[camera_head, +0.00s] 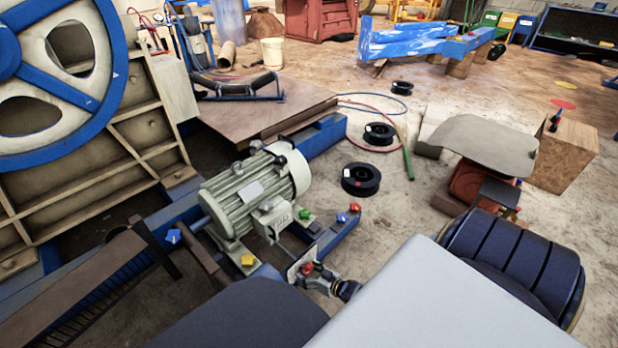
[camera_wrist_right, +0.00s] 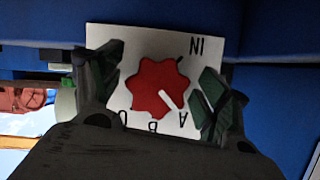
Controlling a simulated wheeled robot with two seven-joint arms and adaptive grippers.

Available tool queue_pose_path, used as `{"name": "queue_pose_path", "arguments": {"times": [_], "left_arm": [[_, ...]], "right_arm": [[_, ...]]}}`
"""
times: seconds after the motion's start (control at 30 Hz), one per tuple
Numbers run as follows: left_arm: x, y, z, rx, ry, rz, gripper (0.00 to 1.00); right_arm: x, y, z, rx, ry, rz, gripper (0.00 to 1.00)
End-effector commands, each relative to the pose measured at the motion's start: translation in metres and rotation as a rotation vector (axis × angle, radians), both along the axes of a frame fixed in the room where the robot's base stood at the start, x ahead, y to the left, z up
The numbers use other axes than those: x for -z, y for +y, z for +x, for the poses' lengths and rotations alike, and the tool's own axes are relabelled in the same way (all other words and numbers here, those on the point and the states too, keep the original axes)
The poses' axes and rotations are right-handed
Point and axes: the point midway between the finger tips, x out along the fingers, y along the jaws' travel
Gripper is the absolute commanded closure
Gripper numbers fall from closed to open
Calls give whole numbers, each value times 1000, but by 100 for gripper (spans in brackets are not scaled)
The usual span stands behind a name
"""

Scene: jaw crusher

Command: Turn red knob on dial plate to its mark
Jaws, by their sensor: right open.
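The red lobed knob (camera_wrist_right: 150,80) sits on a white dial plate (camera_wrist_right: 135,40) in the right wrist view. Its white pointer bar points to the lower right, towards a letter A. Letters B and another character lie along the lower edge, and IN is at the upper right; they appear upside down. A short dark mark shows just above the knob's upper right. My right gripper (camera_wrist_right: 160,82) is open, one finger on each side of the knob, with visible gaps to it. In the head view the right gripper (camera_head: 314,274) is at the plate (camera_head: 298,262). My left gripper is not in view.
A grey motor (camera_head: 254,187) stands behind the plate. Yellow (camera_head: 248,260), green (camera_head: 304,214), blue (camera_head: 342,218) and another red knob (camera_head: 355,207) are nearby. A blue beam (camera_head: 335,236) runs beside the plate. Black reels (camera_head: 361,179) lie on open floor beyond.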

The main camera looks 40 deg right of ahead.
Motion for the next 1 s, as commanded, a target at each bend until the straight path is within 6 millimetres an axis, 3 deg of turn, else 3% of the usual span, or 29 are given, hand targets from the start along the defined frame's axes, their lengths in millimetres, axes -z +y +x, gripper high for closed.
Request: {"name": "queue_pose_path", "arguments": {"times": [0.07,0.43,1.0], "left_arm": [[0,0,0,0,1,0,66],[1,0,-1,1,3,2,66],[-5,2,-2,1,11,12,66]], "right_arm": [[0,0,0,0,0,0,24],[0,0,0,0,0,0,70],[-1,1,1,2,-11,-91,70]]}}
